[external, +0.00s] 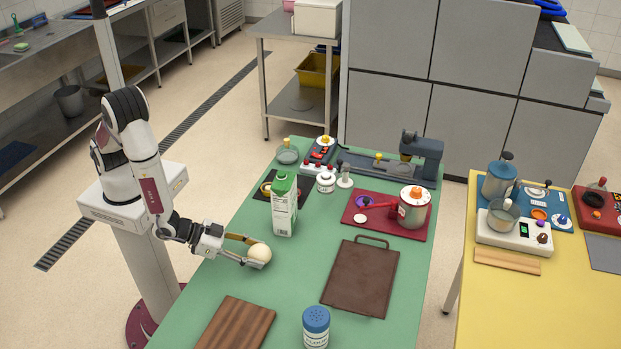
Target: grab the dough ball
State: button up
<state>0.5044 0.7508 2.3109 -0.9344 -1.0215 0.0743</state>
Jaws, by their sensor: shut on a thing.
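The dough ball (260,252) is a pale, cream-coloured round ball near the left edge of the green table (281,316). My gripper (256,253) reaches in from the left and is shut on the dough ball, with a finger on its far side and a finger on its near side. The near finger covers part of the ball's lower left. I cannot tell whether the ball touches the table or is slightly above it.
A green-and-white carton (283,208) stands just behind the ball. A dark brown board (361,278) lies to the right, a wooden board (236,326) and a blue-lidded shaker (316,328) in front. A red tray (385,229) holds a pot (413,208). Bare green table lies around the ball.

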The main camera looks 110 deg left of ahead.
aim_at(254, 250)
jog(key=shift+r, duration=4.4)
